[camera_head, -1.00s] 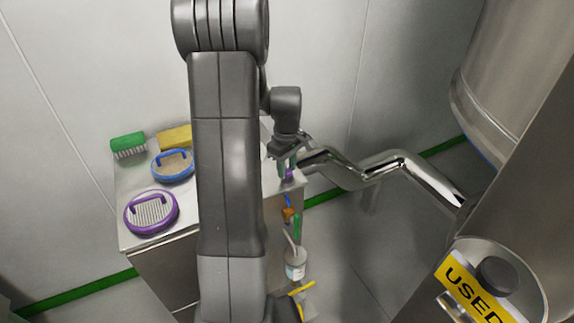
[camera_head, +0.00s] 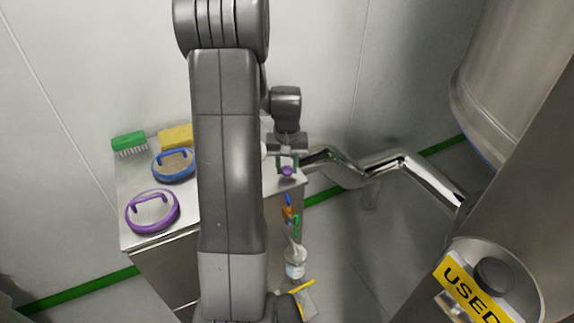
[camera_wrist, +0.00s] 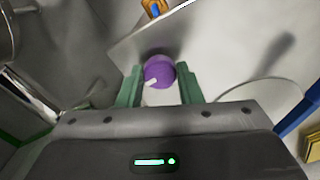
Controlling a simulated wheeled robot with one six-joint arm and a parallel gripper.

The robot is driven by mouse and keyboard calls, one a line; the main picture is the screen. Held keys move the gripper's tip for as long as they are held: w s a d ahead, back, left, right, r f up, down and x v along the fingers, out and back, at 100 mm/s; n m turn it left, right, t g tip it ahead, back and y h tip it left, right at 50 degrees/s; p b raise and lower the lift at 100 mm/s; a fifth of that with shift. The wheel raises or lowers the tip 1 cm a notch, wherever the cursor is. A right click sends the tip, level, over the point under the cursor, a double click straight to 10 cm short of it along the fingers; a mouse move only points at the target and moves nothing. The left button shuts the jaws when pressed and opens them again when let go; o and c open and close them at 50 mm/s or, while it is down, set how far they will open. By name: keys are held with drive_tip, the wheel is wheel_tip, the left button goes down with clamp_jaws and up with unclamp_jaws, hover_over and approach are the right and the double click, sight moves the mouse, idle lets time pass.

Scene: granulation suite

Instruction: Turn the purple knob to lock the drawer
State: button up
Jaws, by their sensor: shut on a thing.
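The purple knob (camera_head: 287,171) sits on the top of the steel cabinet (camera_head: 180,226), near its right edge. In the wrist view the knob (camera_wrist: 159,72) is round with a small pale pointer toward its lower left. My gripper (camera_head: 288,166) comes down over the knob, and its green fingers (camera_wrist: 159,84) lie on either side of it, shut on it. The drawer front is mostly hidden behind my arm.
A bent steel pipe (camera_head: 400,170) runs to the right. A bottle (camera_head: 295,264) hangs or stands beside the cabinet.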

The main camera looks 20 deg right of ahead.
sight(287, 169)
drive_tip(key=shift+m, duration=0.4)
drive_tip(key=o, duration=1)
drive_tip(key=shift+c, duration=0.2)
wheel_tip(287, 169, up, 14)
drive_tip(key=shift+p, duration=0.4)
drive_tip(key=shift+f, duration=0.15)
wheel_tip(287, 169, down, 14)
drive_tip(key=shift+r+b, duration=0.15)
drive_tip(key=shift+b, duration=0.25)
